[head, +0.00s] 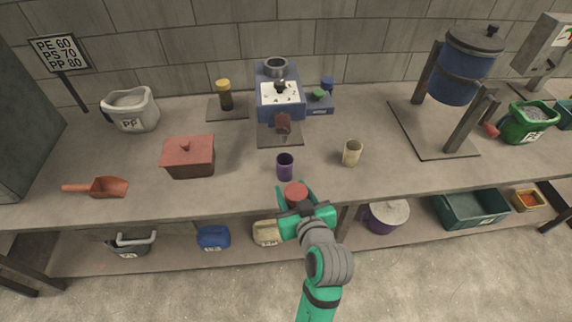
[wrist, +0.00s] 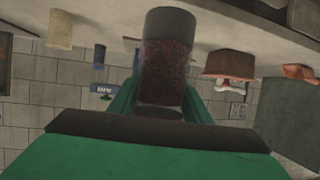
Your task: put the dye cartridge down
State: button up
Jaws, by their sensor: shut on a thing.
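The dye cartridge (head: 295,191) shows a red round top in the head view, between the green fingers of my gripper (head: 296,200). In the wrist view the cartridge (wrist: 167,68) is a clear cylinder with dark reddish-brown contents and a dark cap. My gripper (wrist: 160,108) is shut on it there. The gripper holds the cartridge near the front edge of the bench (head: 233,190), just in front of a purple cup (head: 285,166). How far its bottom is above the bench cannot be told.
A blue machine (head: 278,95) stands behind, with a yellow-capped jar (head: 225,94) on a dark pad to its left. A cream cup (head: 352,152) stands right of the purple cup. A red lidded box (head: 188,156) and an orange scoop (head: 104,187) lie left.

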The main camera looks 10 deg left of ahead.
jog(key=d+f+m+h, duration=0.1)
jog(key=d+f+h, duration=0.1)
jog(key=f, duration=0.9)
jog(key=s+d+f+m+t+h, duration=0.1)
jog(key=d+f+m+h, duration=0.1)
jog(key=f, duration=0.9)
jog(key=d+f+m+h, duration=0.2)
jog(key=f, duration=0.9)
jog(key=shift+s+d+f, duration=0.1)
jog(key=shift+s+f, duration=0.05)
